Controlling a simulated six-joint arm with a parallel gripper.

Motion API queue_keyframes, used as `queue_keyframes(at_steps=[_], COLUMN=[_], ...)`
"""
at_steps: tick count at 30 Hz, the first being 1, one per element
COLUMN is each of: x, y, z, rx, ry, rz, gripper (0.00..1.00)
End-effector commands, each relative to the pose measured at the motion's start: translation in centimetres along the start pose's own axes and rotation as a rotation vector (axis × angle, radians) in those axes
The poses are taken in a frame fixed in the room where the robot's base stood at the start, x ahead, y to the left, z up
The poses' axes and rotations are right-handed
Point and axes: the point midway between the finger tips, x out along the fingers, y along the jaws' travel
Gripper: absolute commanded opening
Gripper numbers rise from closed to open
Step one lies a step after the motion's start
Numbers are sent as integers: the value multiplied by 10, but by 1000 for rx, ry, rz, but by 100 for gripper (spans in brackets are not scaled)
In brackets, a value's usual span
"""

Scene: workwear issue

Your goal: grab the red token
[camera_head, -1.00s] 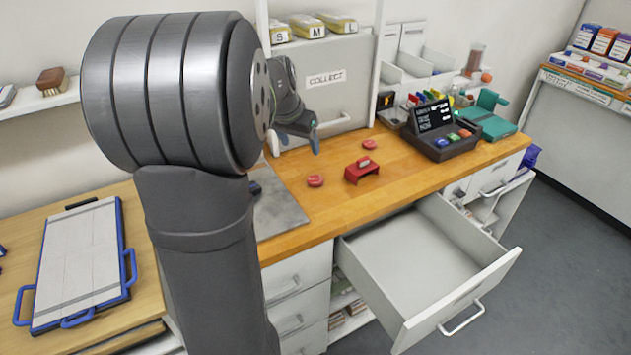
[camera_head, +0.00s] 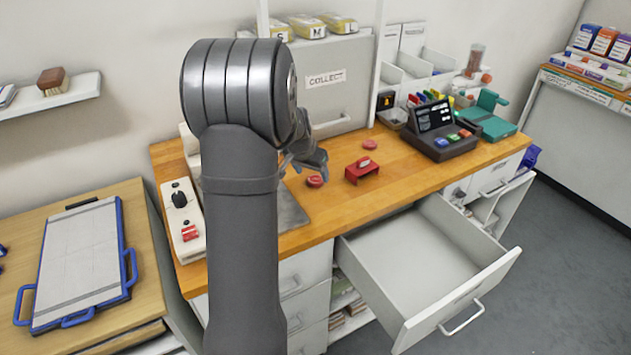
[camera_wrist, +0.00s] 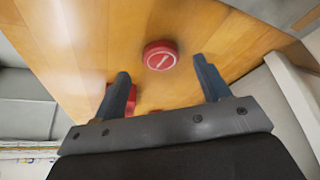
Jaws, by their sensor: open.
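A round red token (camera_head: 315,181) lies flat on the wooden counter near the grey mat. In the wrist view a red token (camera_wrist: 160,56) with a white mark lies ahead of and between the fingertips. My gripper (camera_head: 317,163) is open and empty, just above and behind that token in the head view. Its two dark fingers (camera_wrist: 164,72) are spread wide in the wrist view, and nothing is between them. A second round red token (camera_head: 369,144) lies farther back on the counter.
A red stand (camera_head: 362,173) sits just right of the nearer token; its wrist-view part (camera_wrist: 108,98) is partly hidden by the left finger. A grey drawer (camera_head: 430,255) stands open in front. A dark terminal (camera_head: 437,133) is at the right. A white control box (camera_head: 183,220) is at the left.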

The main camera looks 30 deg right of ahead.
Motion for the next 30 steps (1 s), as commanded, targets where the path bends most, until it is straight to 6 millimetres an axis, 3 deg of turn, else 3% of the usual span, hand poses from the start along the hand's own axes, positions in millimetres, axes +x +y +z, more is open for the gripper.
queue_keyframes(at_steps=[6,16,24,30], x=[30,36,36,36], y=[0,0,0,0], z=[-5,-5,-5,-5], rx=[-1,0,0,0], ry=[-2,1,1,1], rz=[1,0,0,0], gripper=[69,69,22,21])
